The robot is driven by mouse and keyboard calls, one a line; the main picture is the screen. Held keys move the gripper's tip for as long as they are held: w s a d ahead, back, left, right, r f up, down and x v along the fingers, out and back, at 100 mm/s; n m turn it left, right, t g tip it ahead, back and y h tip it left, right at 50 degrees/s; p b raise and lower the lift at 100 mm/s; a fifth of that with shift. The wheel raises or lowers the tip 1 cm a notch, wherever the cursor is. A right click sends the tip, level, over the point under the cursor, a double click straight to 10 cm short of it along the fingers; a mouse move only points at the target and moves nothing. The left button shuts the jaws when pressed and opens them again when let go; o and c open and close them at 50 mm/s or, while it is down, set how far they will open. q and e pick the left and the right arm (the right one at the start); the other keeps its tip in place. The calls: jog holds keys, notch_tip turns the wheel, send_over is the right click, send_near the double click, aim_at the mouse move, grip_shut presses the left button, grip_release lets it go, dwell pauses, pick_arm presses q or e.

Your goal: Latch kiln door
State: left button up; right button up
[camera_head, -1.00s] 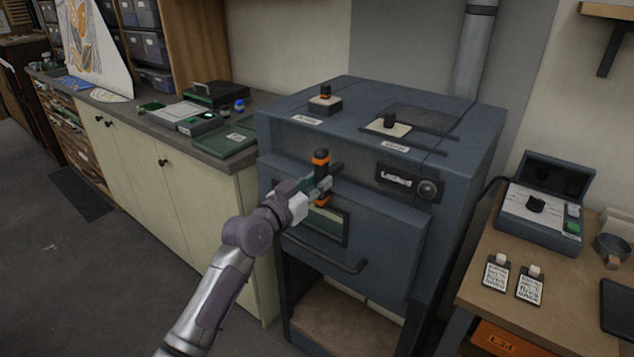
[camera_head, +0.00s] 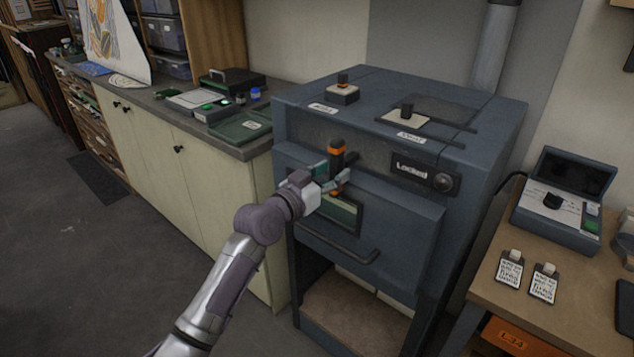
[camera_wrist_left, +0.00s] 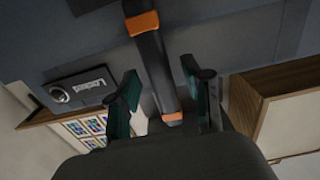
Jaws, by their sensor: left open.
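The blue-grey kiln (camera_head: 300,95) stands in the middle of the head view. Its door (camera_head: 400,235), with a small window and a bar handle, looks closed. The black latch handle (camera_head: 337,160) with orange bands is upright at the door's upper edge; it also shows in the left wrist view (camera_wrist_left: 155,65). A plate reading "Locked" (camera_head: 410,168) is to its right. My left gripper (camera_head: 335,183) is at the latch's lower part. In the wrist view its open fingers (camera_wrist_left: 162,100) lie either side of the handle, with visible gaps. My right gripper is not in view.
A counter (camera_head: 160,105) with a green tray (camera_head: 240,130) stands left of the kiln. A wooden table (camera_head: 490,280) with a control box (camera_head: 555,205) and two labelled cards stands at right. Two small knobs sit on the kiln's top.

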pick_arm(q)
jog(key=v, duration=1.1)
jog(key=shift+s+a, duration=0.15)
jog(key=shift+s, duration=0.05)
